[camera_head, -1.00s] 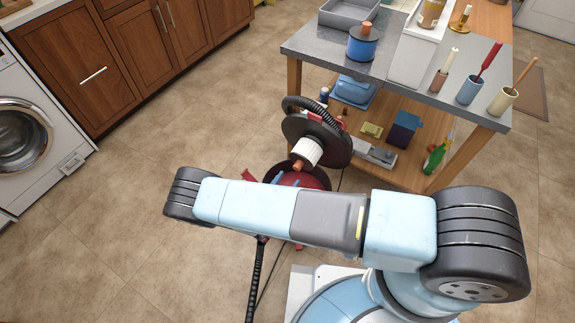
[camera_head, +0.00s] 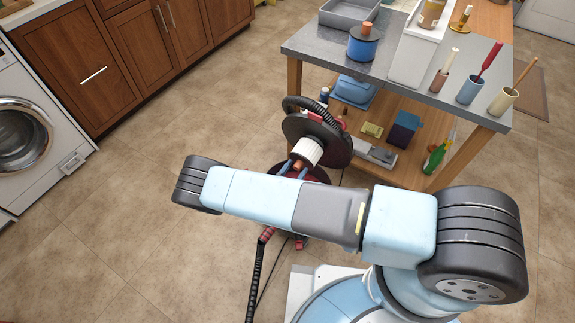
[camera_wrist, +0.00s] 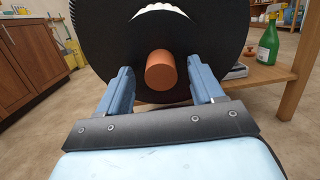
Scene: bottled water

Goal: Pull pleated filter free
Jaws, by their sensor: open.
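The white pleated filter (camera_head: 310,152) sits on the underside of a black round vacuum lid (camera_head: 337,148) that is tipped up on its edge. A copper-orange knob (camera_head: 298,163) sticks out from the filter's end. In the wrist view the knob (camera_wrist: 160,71) is centred between my fingers, and a pale pleated edge of the filter (camera_wrist: 158,8) shows at the top. My gripper (camera_head: 293,168) is open, with one blue finger (camera_wrist: 119,90) on each side of the knob and a gap on both sides. The red vacuum drum is mostly hidden behind my arm.
A workbench (camera_head: 385,73) with a lower wooden shelf (camera_head: 405,160) stands close behind and right of the lid. A green spray bottle (camera_head: 436,157) is on that shelf. A black hose (camera_head: 257,270) lies on the floor in front. Floor to the left is clear.

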